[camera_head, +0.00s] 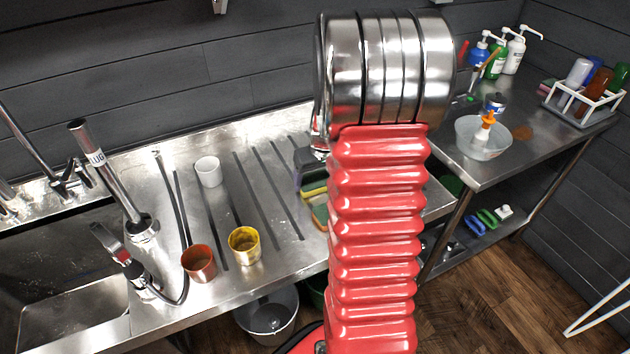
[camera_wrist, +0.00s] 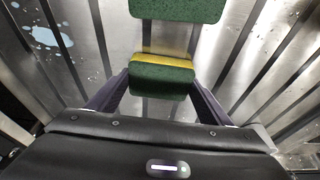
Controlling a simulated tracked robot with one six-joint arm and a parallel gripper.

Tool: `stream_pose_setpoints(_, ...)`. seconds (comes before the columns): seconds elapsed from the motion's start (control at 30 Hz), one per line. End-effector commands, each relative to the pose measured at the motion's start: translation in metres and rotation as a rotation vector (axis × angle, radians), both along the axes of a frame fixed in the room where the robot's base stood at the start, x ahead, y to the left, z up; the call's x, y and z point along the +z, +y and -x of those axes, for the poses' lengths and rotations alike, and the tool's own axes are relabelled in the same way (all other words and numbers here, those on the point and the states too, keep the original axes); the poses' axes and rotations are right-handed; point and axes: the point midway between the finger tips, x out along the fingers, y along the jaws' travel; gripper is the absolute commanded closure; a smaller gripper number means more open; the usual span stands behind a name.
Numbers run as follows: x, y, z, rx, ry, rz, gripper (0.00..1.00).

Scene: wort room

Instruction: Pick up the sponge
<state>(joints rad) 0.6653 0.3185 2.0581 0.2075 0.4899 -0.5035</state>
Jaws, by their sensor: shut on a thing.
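A green and yellow sponge (camera_wrist: 162,80) sits between the two dark fingers of my gripper (camera_wrist: 160,84) in the wrist view. My gripper is shut on this sponge, with a finger on each side of it. A second green sponge (camera_wrist: 180,9) lies just beyond it at the top edge of the wrist view. In the head view, my red arm hides most of the gripper and sponges. A bit of yellow sponge (camera_head: 314,189) shows at the arm's left edge.
The ribbed steel drainboard (camera_head: 270,215) holds a white cup (camera_head: 208,171), a copper cup (camera_head: 199,264) and a yellow cup (camera_head: 244,246). A tap (camera_head: 110,180) and sink (camera_head: 60,290) are at left. A side table with a bowl (camera_head: 482,145) and bottles stands at right.

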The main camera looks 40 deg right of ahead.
Motion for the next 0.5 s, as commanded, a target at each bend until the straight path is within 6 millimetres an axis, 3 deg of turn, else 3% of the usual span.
stream_pose_setpoints(0.27, 0.025, -0.001, -0.001, 0.001, -0.003, 0.004, 0.47)
stream_pose_setpoints(0.5, 0.067, -0.001, -0.001, 0.001, -0.003, 0.002, 0.47)
